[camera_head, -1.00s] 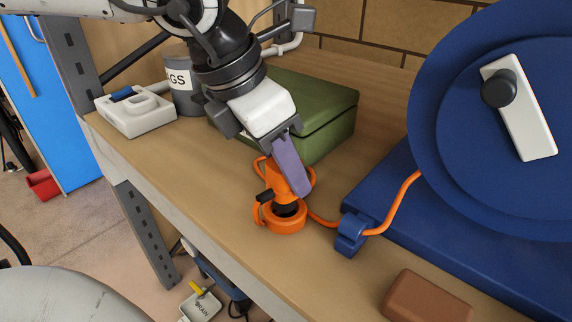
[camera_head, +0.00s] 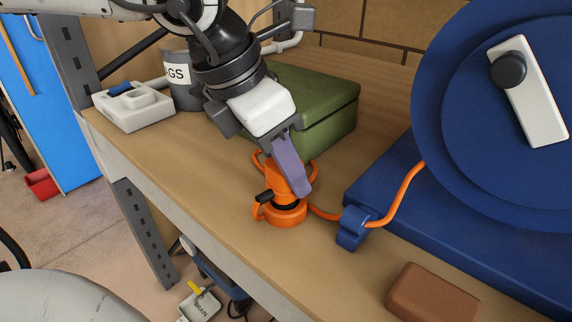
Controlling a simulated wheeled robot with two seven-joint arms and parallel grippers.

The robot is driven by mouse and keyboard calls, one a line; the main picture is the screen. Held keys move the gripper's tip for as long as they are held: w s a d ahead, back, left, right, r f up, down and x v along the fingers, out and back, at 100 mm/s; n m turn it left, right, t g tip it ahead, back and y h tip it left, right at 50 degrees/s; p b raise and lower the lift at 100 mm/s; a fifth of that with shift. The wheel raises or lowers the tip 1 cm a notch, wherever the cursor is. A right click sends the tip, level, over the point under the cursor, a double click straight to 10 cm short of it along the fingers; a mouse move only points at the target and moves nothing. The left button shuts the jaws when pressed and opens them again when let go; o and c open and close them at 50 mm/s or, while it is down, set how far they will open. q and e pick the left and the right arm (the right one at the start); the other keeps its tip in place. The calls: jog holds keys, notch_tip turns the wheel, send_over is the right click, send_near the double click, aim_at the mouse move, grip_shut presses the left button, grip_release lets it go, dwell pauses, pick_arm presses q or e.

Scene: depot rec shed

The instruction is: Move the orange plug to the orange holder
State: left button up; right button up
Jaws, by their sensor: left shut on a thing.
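My left gripper (camera_head: 289,182) comes down from the upper left over the bench and is shut on the orange plug (camera_head: 278,185). Its purple finger covers part of the plug, and its other finger is mostly hidden. The plug stands roughly upright directly over the orange holder (camera_head: 281,216), a low ring on the bench with a dark inside and a dark lever at its left. Only a thin dark band shows between plug and holder; I cannot tell whether the plug is fully seated. My right gripper is not in view.
An orange cable (camera_head: 400,197) runs through a blue clip (camera_head: 352,229) to the blue reel (camera_head: 455,95). A green box (camera_head: 325,115) stands close behind my gripper. A brown block (camera_head: 432,293) lies front right. The bench edge is just in front.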

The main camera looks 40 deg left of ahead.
pick_arm(q)
jog(key=shift+f, duration=0.2)
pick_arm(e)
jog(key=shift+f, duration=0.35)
pick_arm(q)
jog(key=o, duration=1.2)
jog(key=v, duration=1)
jog(key=shift+s+r, duration=0.1)
jog(key=shift+r, duration=0.05)
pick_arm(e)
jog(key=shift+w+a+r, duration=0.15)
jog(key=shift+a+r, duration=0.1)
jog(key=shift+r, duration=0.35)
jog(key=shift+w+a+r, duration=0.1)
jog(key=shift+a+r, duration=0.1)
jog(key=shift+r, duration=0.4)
